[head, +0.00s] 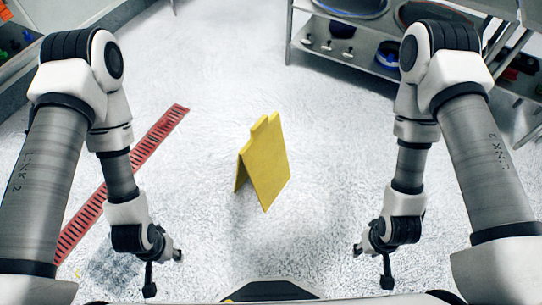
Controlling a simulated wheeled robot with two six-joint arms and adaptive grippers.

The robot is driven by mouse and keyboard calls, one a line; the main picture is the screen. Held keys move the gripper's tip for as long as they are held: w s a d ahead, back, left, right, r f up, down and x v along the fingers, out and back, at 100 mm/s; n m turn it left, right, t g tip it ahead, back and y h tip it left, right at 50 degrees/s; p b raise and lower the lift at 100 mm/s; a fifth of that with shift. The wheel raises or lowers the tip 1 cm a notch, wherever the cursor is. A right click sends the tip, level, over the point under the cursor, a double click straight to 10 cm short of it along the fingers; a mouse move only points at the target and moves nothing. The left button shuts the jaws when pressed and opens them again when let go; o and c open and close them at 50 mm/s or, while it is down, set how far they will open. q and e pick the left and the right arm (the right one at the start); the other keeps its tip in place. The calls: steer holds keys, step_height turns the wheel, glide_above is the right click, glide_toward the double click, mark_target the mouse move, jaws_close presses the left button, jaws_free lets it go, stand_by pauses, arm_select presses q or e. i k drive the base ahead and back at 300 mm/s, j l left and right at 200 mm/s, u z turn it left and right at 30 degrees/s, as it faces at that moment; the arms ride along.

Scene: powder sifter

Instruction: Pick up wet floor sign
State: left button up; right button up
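The yellow wet floor sign (267,168) stands upright on the floor, folded out like a tent, near the middle of the head view. Its visible face looks plain. My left gripper (165,272) is at the lower left, apart from the sign, with its fingers spread and nothing between them. My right gripper (371,266) is at the lower right, also apart from the sign, with its fingers spread and empty.
A red slotted floor strip (133,167) runs diagonally left of the sign. A metal shelf (350,58) with pans and small items stands at the back right. A shelf or counter edge (60,45) is at the upper left. The pale floor around the sign is clear.

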mark_target(263, 158)
steer(key=i+l+z, duration=0.1)
steer(key=z, duration=0.3)
steer(key=i+z, duration=0.45)
steer(key=k+j, duration=0.05)
steer(key=k, duration=0.05)
